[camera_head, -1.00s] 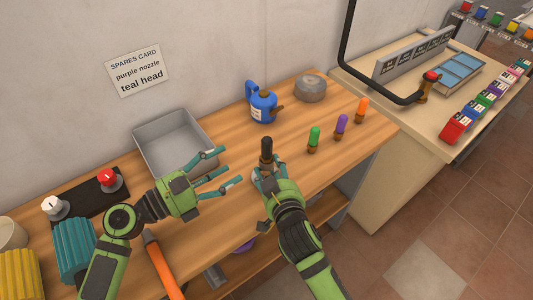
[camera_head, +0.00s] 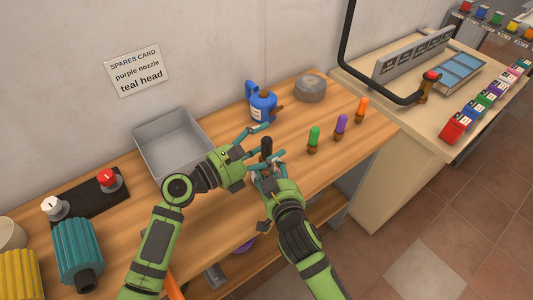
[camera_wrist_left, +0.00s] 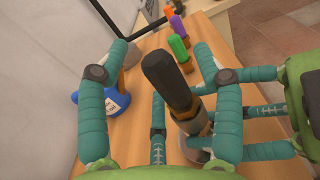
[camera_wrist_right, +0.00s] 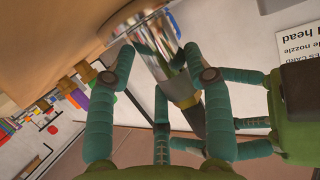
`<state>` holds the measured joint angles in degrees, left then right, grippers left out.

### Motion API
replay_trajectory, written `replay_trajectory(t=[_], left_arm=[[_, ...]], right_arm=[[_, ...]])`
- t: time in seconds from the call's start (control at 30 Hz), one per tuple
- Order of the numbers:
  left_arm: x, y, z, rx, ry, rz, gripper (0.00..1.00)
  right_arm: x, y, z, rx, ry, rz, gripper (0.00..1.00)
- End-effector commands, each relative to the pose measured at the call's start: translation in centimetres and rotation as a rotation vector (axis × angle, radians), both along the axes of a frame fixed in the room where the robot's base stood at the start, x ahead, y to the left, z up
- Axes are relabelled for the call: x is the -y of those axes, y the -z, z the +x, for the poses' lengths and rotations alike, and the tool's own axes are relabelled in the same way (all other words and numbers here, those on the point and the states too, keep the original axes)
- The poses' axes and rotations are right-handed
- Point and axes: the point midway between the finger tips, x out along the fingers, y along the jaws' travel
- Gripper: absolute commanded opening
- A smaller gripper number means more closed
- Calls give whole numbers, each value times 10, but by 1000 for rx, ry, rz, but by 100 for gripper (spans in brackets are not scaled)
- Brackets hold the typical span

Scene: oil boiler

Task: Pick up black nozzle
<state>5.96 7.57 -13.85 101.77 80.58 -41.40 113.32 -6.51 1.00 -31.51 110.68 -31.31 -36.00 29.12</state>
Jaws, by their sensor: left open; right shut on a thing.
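The black nozzle (camera_head: 267,147) with a brass collar stands upright out of a shiny metal cylinder, which shows between the fingers in the right wrist view (camera_wrist_right: 150,38). My right gripper (camera_head: 264,172) is shut on this cylinder, low down at the front of the bench. My left gripper (camera_head: 260,142) is open, with its fingers on either side of the nozzle. In the left wrist view the nozzle (camera_wrist_left: 167,80) is between the spread fingers, with visible gaps. The head view partly hides the nozzle's lower part behind fingers.
Green (camera_head: 313,138), purple (camera_head: 341,124) and orange (camera_head: 361,108) nozzles stand to the right on the wooden bench. A blue oil can (camera_head: 262,106) is close behind my left fingers. A grey tray (camera_head: 150,130) is at the back left. A spares card (camera_head: 134,70) hangs on the wall.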

Motion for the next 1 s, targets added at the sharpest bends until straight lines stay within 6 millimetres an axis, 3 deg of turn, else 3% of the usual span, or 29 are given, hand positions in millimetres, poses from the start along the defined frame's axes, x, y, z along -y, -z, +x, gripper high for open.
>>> replay_trajectory(t=[0.1,0.13,0.27,0.3,0.67,0.77,1.0], left_arm=[[0,0,0,0,0,0,67],[0,0,0,0,0,0,63],[0,0,0,0,0,0,11],[0,0,0,0,0,0,3],[0,-2,0,0,0,-2,2],[0,-12,0,3,1,-2,2],[0,-60,0,8,1,-1,2]], right_arm=[[0,1,0,-2,1,-1,15],[0,1,0,-2,1,-1,15],[0,1,0,-2,1,-1,15],[0,1,0,-2,0,0,15],[0,1,0,-1,0,-1,15],[0,1,0,-1,0,-1,15],[0,1,0,-2,0,-1,15]])
